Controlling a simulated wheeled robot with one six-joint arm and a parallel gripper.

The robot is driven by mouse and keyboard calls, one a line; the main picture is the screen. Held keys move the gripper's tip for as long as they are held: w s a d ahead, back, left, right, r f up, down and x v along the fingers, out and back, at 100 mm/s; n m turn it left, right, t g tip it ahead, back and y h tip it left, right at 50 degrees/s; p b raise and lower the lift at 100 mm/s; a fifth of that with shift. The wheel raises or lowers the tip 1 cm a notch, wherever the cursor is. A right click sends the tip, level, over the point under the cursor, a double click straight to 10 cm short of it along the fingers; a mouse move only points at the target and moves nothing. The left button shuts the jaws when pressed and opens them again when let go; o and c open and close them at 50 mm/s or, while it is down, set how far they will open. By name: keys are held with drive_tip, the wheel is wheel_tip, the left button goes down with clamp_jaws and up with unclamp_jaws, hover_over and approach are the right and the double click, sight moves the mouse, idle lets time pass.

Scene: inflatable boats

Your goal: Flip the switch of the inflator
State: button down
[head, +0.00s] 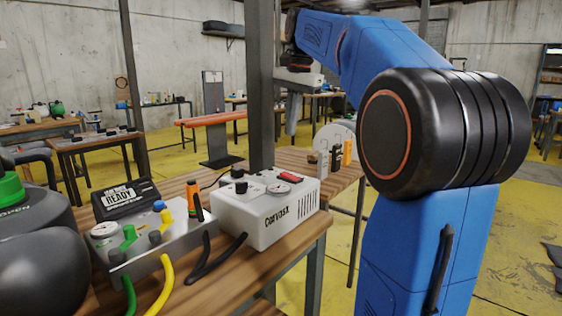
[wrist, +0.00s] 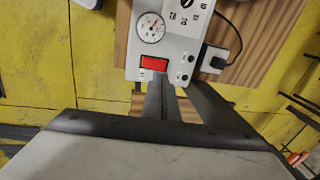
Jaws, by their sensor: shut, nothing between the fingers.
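The inflator is a white box (head: 265,212) with dark lettering on the wooden workbench. Its red switch (head: 279,188) is on the top face beside a round gauge. In the wrist view the red switch (wrist: 154,63) lies just below the gauge (wrist: 151,27) in the picture. My gripper (wrist: 162,80) is shut and empty, its dark fingertips appearing just below the switch and partly covering the box edge. In the head view my gripper (head: 292,128) hangs above the inflator.
A dark post (head: 260,90) rises behind the bench.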

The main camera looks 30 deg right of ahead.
sight(284, 172)
drive_tip(key=shift+w+d+r+m, duration=0.2)
drive_tip(key=shift+w+d+r, duration=0.15)
drive_tip(key=shift+w, duration=0.2)
drive_tip(key=shift+w+d+r+m, duration=0.25)
drive_tip(key=shift+w+d, duration=0.15)
drive_tip(key=shift+w, duration=0.1)
drive_tip(key=shift+f, duration=0.15)
drive_tip(key=f, duration=0.4)
drive_tip(key=w+f, duration=0.1)
drive_tip(key=f, duration=0.4)
drive_tip(key=w+f, duration=0.1)
drive_tip(key=f, duration=0.3)
drive_tip(key=shift+a+f, duration=0.3)
drive_tip(key=shift+a, duration=0.1)
drive_tip(key=shift+w+a+f+g, duration=0.1)
drive_tip(key=shift+w+f+g, duration=0.15)
drive_tip(key=shift+f+g, duration=0.2)
drive_tip(key=shift+s+r, duration=0.1)
